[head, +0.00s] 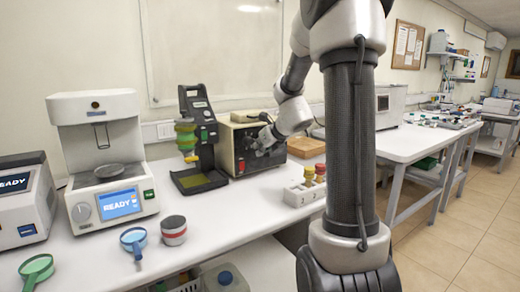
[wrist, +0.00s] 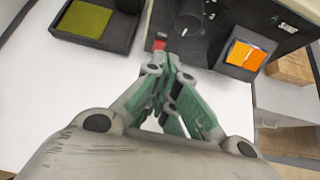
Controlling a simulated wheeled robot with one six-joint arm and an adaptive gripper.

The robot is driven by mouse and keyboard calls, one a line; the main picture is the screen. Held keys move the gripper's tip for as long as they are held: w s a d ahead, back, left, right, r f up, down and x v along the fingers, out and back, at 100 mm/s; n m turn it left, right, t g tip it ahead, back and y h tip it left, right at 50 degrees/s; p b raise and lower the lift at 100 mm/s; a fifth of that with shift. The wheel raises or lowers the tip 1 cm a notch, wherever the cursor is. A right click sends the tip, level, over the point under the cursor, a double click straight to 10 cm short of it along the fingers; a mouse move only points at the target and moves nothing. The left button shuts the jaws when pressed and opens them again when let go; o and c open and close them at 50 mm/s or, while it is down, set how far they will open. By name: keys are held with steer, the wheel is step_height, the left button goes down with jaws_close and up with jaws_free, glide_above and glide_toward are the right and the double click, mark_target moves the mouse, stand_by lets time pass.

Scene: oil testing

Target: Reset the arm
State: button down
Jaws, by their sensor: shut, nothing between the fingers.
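My gripper (head: 266,140) is at the front of the beige box-shaped instrument (head: 228,140) in the head view. In the wrist view my gripper (wrist: 170,62) has its green-sided fingers shut together and empty. The fingertips are close to the dark front panel (wrist: 220,30) of that instrument, near a red switch (wrist: 159,44) and a dark knob (wrist: 189,20). I cannot tell whether they touch the panel. My arm is stretched out across the bench in the head view and hides part of it.
A white instrument (head: 104,150), a striped container (head: 174,230) and a blue-handled magnifier (head: 133,240) are further left. A white rack (head: 298,196) stands right, near my arm.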

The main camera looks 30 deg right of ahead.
stand_by(0.4)
steer(key=s+a+f+n+g+y, duration=0.1)
steer(key=s+a+f+n+g, duration=0.15)
steer(key=s+n, duration=0.6)
steer(key=s+a+f+n+g+y, duration=0.15)
steer(key=s+a+n+g, duration=0.35)
steer(key=n, duration=0.7)
steer(key=s+a+r+n+h, duration=0.1)
steer(key=s+r+n, duration=0.2)
steer(key=s+n, duration=0.4)
steer(key=s+a+r+n+t+h, duration=0.1)
steer(key=s+r+n, duration=0.3)
steer(key=s+n, duration=0.4)
steer(key=s+a+h, duration=0.1)
steer(key=s, duration=0.4)
steer(key=shift+a+r, duration=0.15)
steer(key=c, duration=2.2)
jaws_free()
